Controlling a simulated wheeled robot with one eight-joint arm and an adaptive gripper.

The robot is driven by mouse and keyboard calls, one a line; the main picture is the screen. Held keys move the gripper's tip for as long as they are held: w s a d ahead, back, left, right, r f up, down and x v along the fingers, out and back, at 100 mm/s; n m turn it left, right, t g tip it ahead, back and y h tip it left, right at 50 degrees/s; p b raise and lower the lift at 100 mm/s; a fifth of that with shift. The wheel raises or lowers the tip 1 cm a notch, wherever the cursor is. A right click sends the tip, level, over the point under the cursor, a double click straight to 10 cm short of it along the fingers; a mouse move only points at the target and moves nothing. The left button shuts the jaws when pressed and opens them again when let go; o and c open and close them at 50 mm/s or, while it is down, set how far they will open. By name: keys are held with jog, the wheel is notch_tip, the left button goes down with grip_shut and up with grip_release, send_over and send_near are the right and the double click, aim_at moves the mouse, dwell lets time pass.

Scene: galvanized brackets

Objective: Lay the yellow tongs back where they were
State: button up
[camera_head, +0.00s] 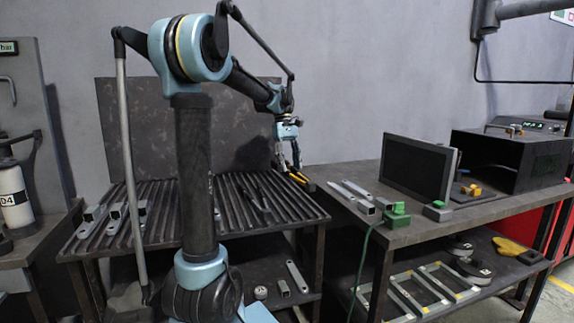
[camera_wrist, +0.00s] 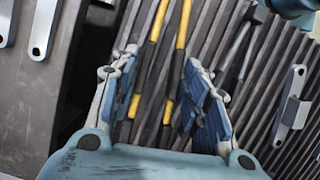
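The yellow tongs (camera_head: 299,178) show in the head view as short yellow and dark pieces at the right edge of the slatted table (camera_head: 306,212). In the wrist view their two long yellow-and-black handles (camera_wrist: 178,40) run between my fingers, over the dark slats. My gripper (camera_head: 288,166) is just above the tongs, pointing down. In the wrist view my gripper's fingers (camera_wrist: 160,62) stand apart, one on each side of the handles, with a visible gap on the left. The far ends of the tongs are out of the wrist view. I cannot tell exactly whether the tongs rest on the slats.
A dark long tool (camera_head: 256,194) lies on the slats left of the tongs. Metal brackets (camera_head: 115,216) lie at the slatted table's left. The right table (camera_head: 440,222) holds long brackets (camera_head: 352,192), green-topped blocks (camera_head: 397,213), a dark upright panel (camera_head: 416,168) and an open black box (camera_head: 510,160).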

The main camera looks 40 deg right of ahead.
jog(key=shift+f, duration=4.15)
jog(key=o, duration=0.6)
jog(key=v, duration=1.2)
